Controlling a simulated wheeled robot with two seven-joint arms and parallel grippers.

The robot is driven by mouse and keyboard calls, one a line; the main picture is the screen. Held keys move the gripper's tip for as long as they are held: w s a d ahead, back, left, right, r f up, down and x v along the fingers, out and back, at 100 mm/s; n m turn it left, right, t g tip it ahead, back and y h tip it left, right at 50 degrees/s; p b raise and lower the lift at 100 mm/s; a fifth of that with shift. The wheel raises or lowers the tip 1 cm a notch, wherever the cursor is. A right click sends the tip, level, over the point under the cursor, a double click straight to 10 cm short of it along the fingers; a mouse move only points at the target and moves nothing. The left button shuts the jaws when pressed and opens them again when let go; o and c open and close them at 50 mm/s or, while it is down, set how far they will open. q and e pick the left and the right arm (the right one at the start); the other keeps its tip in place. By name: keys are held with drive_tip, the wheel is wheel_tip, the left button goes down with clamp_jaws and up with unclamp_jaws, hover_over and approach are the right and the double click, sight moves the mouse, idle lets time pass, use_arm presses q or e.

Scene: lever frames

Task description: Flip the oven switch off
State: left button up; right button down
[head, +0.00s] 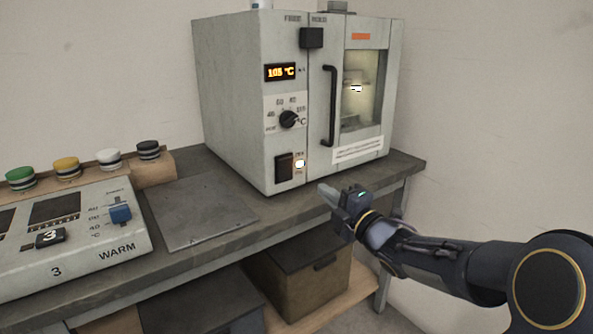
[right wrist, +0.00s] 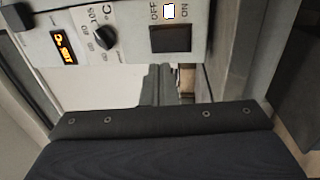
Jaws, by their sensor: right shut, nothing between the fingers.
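The oven (head: 240,110) is a pale grey cabinet standing on the bench. Its switch (head: 284,167) is a dark rocker low on the front panel, beside a glowing white lamp (head: 299,163). I cannot tell which way the rocker is tipped. My right gripper (head: 326,192) is shut and empty, in front of the oven, a little right of and below the switch, apart from it. My left gripper is out of view.
The oven has a display (head: 280,72) reading about 105 °C, a black dial (head: 289,119) and a vertical door handle (head: 330,105). A flat grey plate (head: 200,215) lies on the bench (head: 270,208).

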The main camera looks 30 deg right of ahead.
sight(289, 163)
drive_tip(key=w, duration=0.4)
drive_tip(key=w+r, duration=0.1)
drive_tip(key=w, duration=0.3)
drive_tip(key=w+a, duration=0.1)
drive_tip(key=w, duration=0.2)
drive_tip(key=shift+w+r+b, duration=0.2)
drive_tip(key=shift+w+b, duration=0.1)
drive_tip(key=shift+w, duration=0.1)
drive_tip(key=shift+w+r+p, duration=0.1)
drive_tip(key=shift+r+p, duration=0.1)
drive_tip(key=shift+p, duration=0.1)
drive_tip(key=shift+w+r+g+p, duration=0.2)
drive_tip(key=shift+r+g+p, duration=0.15)
drive_tip(key=shift+p, duration=0.45)
drive_tip(key=shift+f+b, duration=0.4)
drive_tip(key=shift+b, duration=0.1)
drive_tip(key=shift+s, duration=0.1)
